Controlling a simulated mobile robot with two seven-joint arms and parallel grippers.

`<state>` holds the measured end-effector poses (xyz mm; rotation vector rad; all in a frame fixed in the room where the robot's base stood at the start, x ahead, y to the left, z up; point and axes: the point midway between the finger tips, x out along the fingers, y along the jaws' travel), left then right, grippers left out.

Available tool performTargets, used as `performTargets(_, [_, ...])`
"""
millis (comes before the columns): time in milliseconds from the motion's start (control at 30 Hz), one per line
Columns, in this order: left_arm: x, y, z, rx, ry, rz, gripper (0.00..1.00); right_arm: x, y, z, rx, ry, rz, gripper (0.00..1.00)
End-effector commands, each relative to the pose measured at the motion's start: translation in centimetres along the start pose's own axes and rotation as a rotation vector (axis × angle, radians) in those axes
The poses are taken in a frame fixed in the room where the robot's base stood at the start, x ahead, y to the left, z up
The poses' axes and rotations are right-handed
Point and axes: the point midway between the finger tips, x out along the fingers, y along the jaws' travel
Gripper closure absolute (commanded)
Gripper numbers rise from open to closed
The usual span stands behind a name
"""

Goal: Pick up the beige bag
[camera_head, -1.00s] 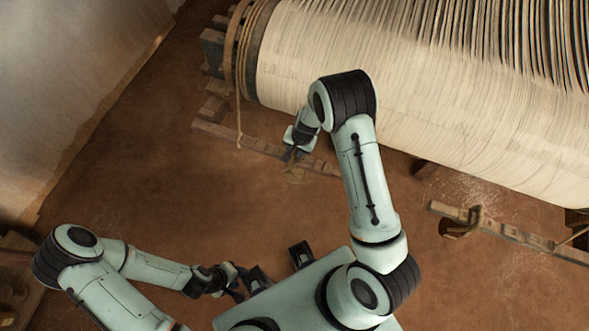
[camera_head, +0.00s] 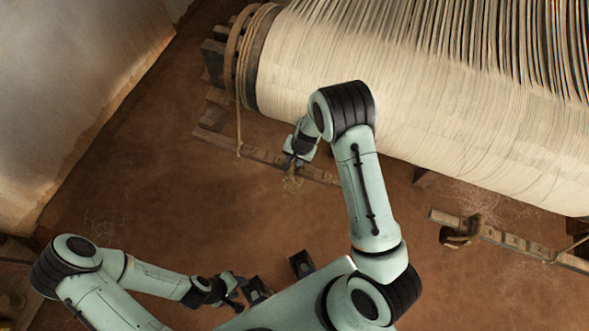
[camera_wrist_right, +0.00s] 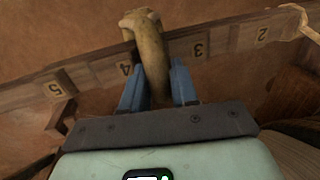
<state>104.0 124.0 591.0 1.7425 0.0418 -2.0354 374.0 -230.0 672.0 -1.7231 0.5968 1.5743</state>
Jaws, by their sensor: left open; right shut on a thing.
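The beige bag (camera_wrist_right: 148,45) shows in the right wrist view as a narrow, curved beige form between the blue fingers of my right gripper (camera_wrist_right: 158,88). Its top end is folded over, and its lower part is hidden between the fingers. In the head view the bag (camera_head: 293,184) is a small pale shape just below my right gripper (camera_head: 291,165). My right gripper is shut on it, in front of a numbered wooden rail; I cannot tell whether the bag touches the rail. My left gripper (camera_head: 236,296) is open and empty at the lower left, far from the bag.
The numbered wooden rail (camera_head: 240,153) lies by the bag. The loom's large roll of cream threads (camera_head: 400,110) fills the upper right. A second wooden rail (camera_head: 515,237) with a brown loop is at the right. Bare brown floor (camera_head: 190,220) lies between my arms. A pale wall stands left.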

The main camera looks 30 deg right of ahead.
Motion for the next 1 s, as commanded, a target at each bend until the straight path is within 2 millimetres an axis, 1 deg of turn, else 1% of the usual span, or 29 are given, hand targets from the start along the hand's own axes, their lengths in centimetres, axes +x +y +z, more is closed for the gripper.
performTargets(233, [-0.2, 0.1, 0.0, 0.000, 0.001, 0.000, 0.57, -0.9, -0.4, -0.1, -0.001, 0.004, -0.004, 1.00])
performTargets(600, [-0.7, 0.3, -0.2, 0.001, 0.004, 0.001, 0.57, -3.8, -0.9, -0.1, -0.001, 0.004, -0.004, 1.00])
performTargets(867, [0.1, 0.0, 0.0, 0.000, 0.000, 0.000, 0.57, -3.8, 1.1, 1.2, 0.002, 0.001, -0.002, 1.00])
performTargets(1000, [0.6, -0.3, 0.1, -0.001, -0.003, -0.001, 0.57, -4.1, 2.7, 2.3, 0.002, 0.000, -0.002, 1.00])
